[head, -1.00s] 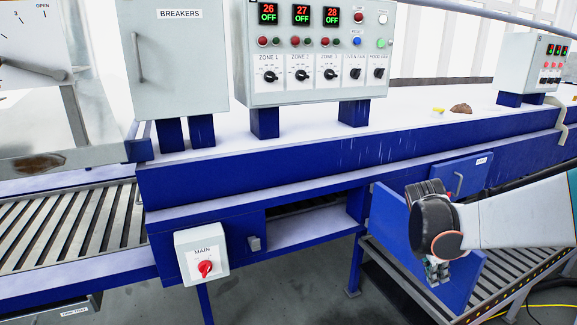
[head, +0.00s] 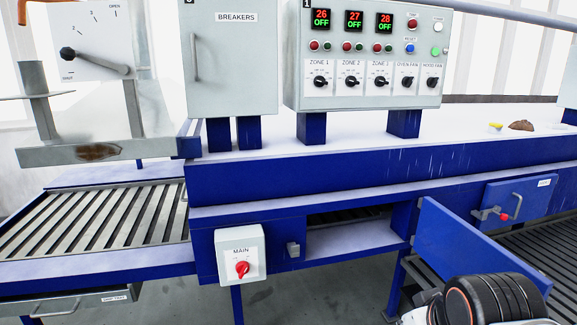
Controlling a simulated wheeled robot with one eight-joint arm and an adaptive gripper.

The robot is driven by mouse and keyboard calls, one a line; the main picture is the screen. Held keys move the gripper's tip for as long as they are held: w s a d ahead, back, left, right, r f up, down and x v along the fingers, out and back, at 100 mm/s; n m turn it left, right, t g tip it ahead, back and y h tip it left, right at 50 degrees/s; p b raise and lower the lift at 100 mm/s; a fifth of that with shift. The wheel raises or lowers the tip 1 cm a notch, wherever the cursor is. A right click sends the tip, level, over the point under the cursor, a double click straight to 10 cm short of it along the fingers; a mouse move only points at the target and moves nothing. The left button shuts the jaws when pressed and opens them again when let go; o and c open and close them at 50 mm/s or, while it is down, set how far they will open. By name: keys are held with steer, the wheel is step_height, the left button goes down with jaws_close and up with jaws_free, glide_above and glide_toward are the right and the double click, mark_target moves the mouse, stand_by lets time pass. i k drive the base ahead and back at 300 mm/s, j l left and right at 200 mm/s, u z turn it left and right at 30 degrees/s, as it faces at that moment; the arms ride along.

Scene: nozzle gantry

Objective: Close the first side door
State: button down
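The first side door is a blue panel (head: 468,243) at the lower right, standing open and swung out towards me. Its hinged edge is at the right side of a dark rectangular opening (head: 345,218) in the blue machine side. The opening is uncovered. A small grey latch block (head: 293,250) sits left of the opening. A black ribbed part of my arm shows at the bottom right, in front of the door's lower part and covering some of it. My gripper's fingers are not visible, and I cannot tell whether anything touches the door.
A second blue door (head: 520,203) with a handle and a red-tipped latch is shut further right. A MAIN switch box (head: 240,255) juts out left of the opening. A roller conveyor (head: 95,220) is at the left, and a labelled drawer (head: 75,302) is below it. Grey floor shows under the opening.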

mark_target(452, 246)
steer(key=z, duration=0.45)
steer(key=l+z, duration=0.1)
steer(key=z, duration=0.3)
steer(key=i+z, duration=0.1)
steer(key=z, duration=0.75)
steer(key=i+l+z, duration=0.1)
steer(key=z, duration=0.35)
steer(key=i+z, duration=0.15)
steer(key=i, duration=1.8)
steer(key=i+u, duration=0.15)
steer(key=u, duration=0.25)
steer(key=i+l+u, duration=0.1)
steer(key=u, duration=0.3)
steer(key=i+l+u, duration=0.15)
steer(key=u, duration=0.25)
steer(key=i+l+u, duration=0.2)
steer(key=u, duration=3.7)
